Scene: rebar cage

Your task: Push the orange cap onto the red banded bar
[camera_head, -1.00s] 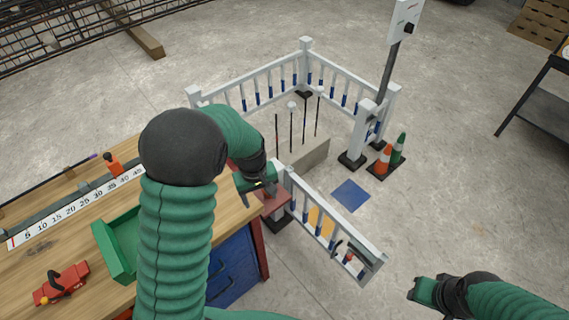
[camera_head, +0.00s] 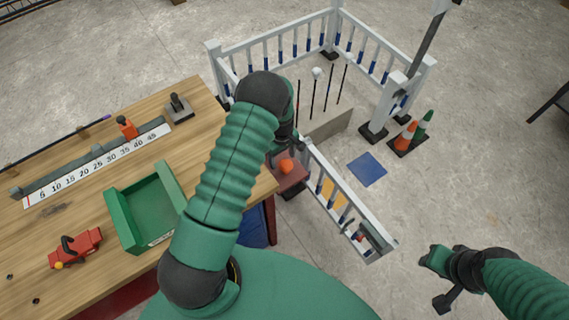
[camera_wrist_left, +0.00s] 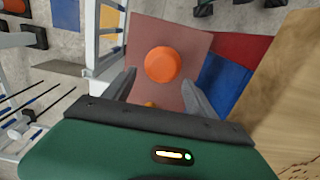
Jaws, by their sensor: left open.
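The orange cap (camera_head: 286,167) sits on a reddish stand (camera_head: 293,182) at the table's right corner. In the left wrist view the cap (camera_wrist_left: 161,64) shows round and from above, on the stand's flat top (camera_wrist_left: 192,40). My left gripper (camera_head: 279,153) is open and empty beside the cap in the head view; in the wrist view its fingers (camera_wrist_left: 158,82) reach toward the cap's two sides, with no clear contact. My right gripper (camera_head: 436,262) is at the lower right, away from these.
A white fence (camera_head: 340,200) runs close to the stand. The wooden table (camera_head: 90,210) holds a green tray (camera_head: 118,222), a ruler strip (camera_head: 97,165) and a red tool (camera_head: 76,248).

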